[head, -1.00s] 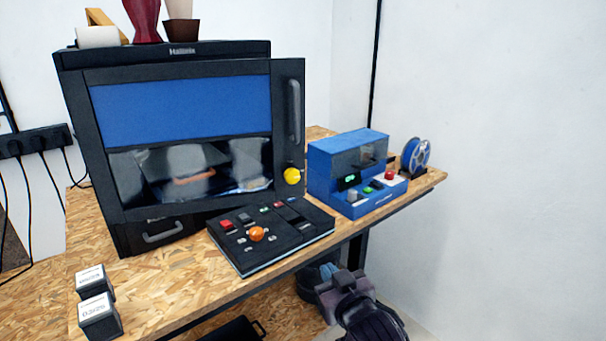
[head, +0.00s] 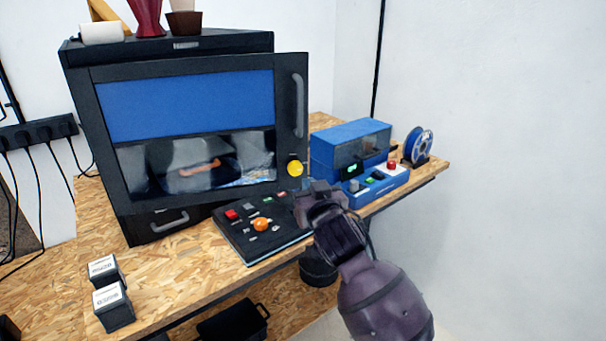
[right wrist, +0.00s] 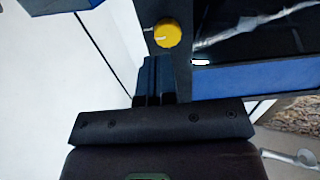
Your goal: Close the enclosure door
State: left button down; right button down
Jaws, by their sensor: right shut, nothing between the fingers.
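The enclosure (head: 170,45) is a black box on the bench. Its door (head: 90,130) has a black frame and a window, blue above and reflective below. The door stands ajar, its right edge jutting out past the body. A grey vertical handle (head: 299,105) and a yellow knob (head: 295,168) are on its right side. My right gripper (head: 308,190) is shut and empty, just below the knob in the head view, over the control panel's right end. In the right wrist view the shut fingers (right wrist: 155,75) point toward the yellow knob (right wrist: 167,32); contact cannot be told. My left gripper is out of view.
A black control panel (head: 240,235) with an orange knob lies before the door. A blue machine (head: 350,140) and a filament spool (head: 418,145) stand to the right. Two small boxes (head: 112,305) sit at front left. Vases stand on the enclosure.

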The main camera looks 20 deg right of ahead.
aim_at(300, 171)
jog(key=shift+w+p, duration=0.4)
jog(key=shift+w, duration=2.2)
jog(key=shift+w, duration=0.1)
